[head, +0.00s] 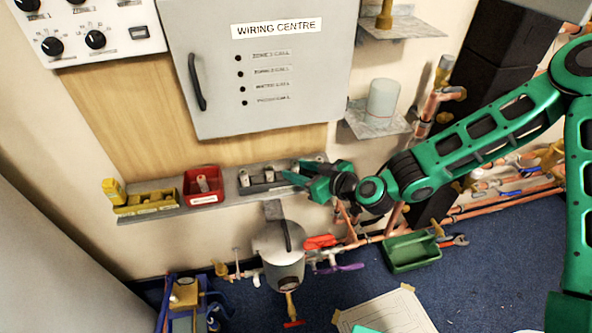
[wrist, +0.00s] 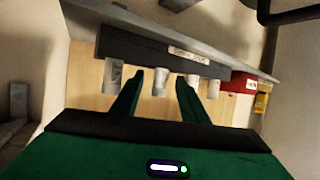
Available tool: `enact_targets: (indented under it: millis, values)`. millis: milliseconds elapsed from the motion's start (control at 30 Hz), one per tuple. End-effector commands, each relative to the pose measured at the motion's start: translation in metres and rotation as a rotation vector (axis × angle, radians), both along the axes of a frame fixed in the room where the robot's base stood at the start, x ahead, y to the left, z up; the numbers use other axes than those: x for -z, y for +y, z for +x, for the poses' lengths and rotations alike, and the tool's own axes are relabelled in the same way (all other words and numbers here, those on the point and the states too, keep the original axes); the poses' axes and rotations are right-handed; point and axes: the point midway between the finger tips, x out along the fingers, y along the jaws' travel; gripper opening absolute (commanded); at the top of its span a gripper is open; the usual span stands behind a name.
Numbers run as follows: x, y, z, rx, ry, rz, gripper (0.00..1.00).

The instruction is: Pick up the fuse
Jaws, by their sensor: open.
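Several pale, upright cylinders that look like fuses stand in a dark labelled rack (wrist: 140,48) on the wall shelf. The rack also shows in the head view (head: 258,188), partly hidden by my gripper. My gripper (head: 292,174) is at the rack's right part, with its fingers pointing left. The wrist view looks upside down; there the open gripper (wrist: 160,78) has one pale fuse (wrist: 160,84) between its fingertips in the picture. I cannot tell if the fingers touch it. Other fuses (wrist: 192,82) stand to the right and left of it.
A red bin (head: 203,199) with a pale cylinder and a yellow bin (head: 146,208) stand further left on the grey shelf (head: 172,212). The wiring centre cabinet (head: 262,75) is above. A grey vessel (head: 283,268) and copper pipes (head: 500,204) are below and to the right.

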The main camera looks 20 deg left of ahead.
Motion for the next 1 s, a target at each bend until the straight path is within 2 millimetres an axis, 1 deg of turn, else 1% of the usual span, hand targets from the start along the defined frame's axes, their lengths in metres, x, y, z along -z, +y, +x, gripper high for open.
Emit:
enact_targets:
  millis: [33,67,100,167,200,667,1000]
  values:
    - [0.000,0.000,0.000,0.000,0.000,0.000,0.40]
    - [0.000,0.000,0.000,0.000,0.000,0.000,0.33]
    - [0.000,0.000,0.000,0.000,0.000,0.000,0.24]
    - [0.000,0.000,0.000,0.000,0.000,0.000,0.09]
    - [0.000,0.000,0.000,0.000,0.000,0.000,0.00]
    - [-0.004,0.000,0.000,0.000,-0.002,0.000,0.00]
    - [-0.025,-0.002,0.001,0.001,-0.004,-0.001,0.00]
